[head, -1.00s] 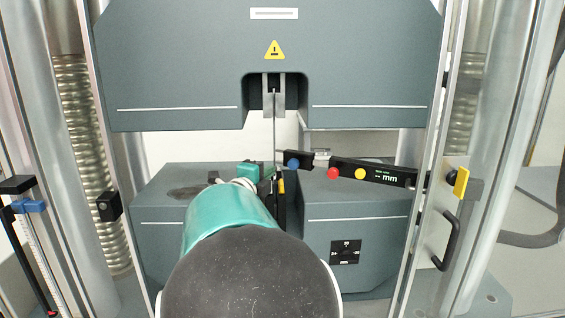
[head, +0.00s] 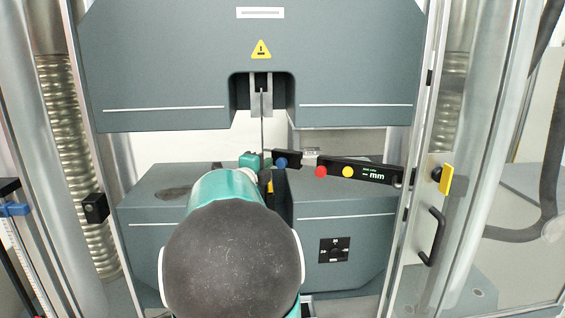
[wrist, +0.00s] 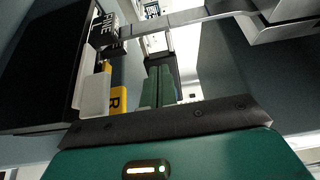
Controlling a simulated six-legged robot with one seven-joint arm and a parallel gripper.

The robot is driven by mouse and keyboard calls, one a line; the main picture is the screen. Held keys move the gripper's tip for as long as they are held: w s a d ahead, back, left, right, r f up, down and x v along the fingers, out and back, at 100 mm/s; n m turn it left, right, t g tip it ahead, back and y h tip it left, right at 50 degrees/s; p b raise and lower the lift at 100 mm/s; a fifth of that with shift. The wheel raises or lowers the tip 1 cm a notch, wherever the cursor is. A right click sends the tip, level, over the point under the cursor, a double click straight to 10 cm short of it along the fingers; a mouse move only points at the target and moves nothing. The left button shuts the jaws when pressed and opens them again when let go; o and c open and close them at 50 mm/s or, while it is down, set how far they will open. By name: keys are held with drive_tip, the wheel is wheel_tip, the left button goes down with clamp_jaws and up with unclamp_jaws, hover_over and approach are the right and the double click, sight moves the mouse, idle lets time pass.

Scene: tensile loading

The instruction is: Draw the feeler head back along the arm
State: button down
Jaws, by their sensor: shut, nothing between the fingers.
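In the head view the feeler head, a black block with a blue knob (head: 280,161), is at the left end of the feeler arm (head: 360,172), a black bar with red and yellow knobs and a "mm" display. A thin pale section separates block from bar. The block is beside the thin upright specimen (head: 263,120). My gripper (head: 251,160) shows as a small green shape left of the specimen, partly hidden by my arm. In the wrist view its green fingers (wrist: 158,86) are together and empty. Contact with the feeler head cannot be seen.
The upper crosshead (head: 170,60) hangs above, with the specimen in its notch. The lower block (head: 150,235) is below. A yellow clamp (head: 446,180) and black handle (head: 432,237) are at right. A yellow-and-black part marked R (wrist: 118,95) is left of my fingers.

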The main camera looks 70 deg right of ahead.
sight(286, 164)
drive_tip(key=shift+s, duration=0.35)
drive_tip(key=shift+s, duration=2.9)
drive_tip(key=shift+w, duration=0.1)
drive_tip(key=shift+w+a, duration=0.1)
drive_tip(key=shift+w, duration=0.45)
drive_tip(key=a, duration=0.8)
drive_tip(key=shift+w, duration=0.15)
idle(0.5)
